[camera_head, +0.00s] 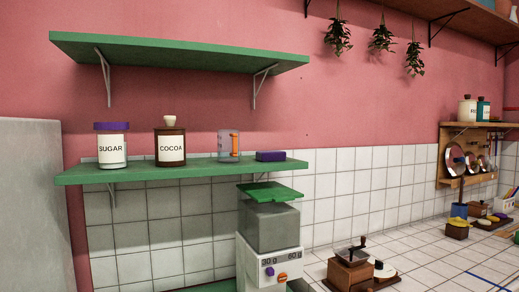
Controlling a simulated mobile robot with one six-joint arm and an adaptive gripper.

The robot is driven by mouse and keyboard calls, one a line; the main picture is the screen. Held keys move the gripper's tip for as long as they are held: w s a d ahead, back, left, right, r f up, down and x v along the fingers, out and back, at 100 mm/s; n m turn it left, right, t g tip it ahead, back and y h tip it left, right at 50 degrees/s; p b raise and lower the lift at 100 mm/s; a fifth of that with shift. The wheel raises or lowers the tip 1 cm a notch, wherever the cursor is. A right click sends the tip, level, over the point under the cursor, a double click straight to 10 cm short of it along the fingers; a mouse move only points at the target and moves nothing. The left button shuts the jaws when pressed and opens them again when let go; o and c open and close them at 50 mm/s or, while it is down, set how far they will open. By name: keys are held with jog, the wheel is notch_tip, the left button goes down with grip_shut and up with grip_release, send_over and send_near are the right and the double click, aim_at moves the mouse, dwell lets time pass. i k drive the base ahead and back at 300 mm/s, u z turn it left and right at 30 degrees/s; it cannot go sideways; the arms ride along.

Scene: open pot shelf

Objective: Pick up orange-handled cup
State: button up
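The orange-handled cup (226,145) is a clear, greyish see-through cup standing upright on the lower green shelf (130,173). Its orange handle (235,145) is a vertical bar on the right side of the cup as I see it. The cup stands between the brown cocoa jar (171,146) on its left and a small purple box (270,156) on its right, apart from both. My gripper is not in view.
A sugar jar (111,147) stands further left. An empty green shelf (170,50) hangs above. Below is a grey appliance (270,232) with a green top (270,191). A coffee grinder (350,268) stands on the tiled surface (405,252) at lower right.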

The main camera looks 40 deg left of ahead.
aim_at(228, 139)
jog(key=z, duration=0.4)
jog(key=k, duration=1.2)
jog(key=u, duration=1)
jog(key=i, duration=1)
jog(key=z, duration=0.15)
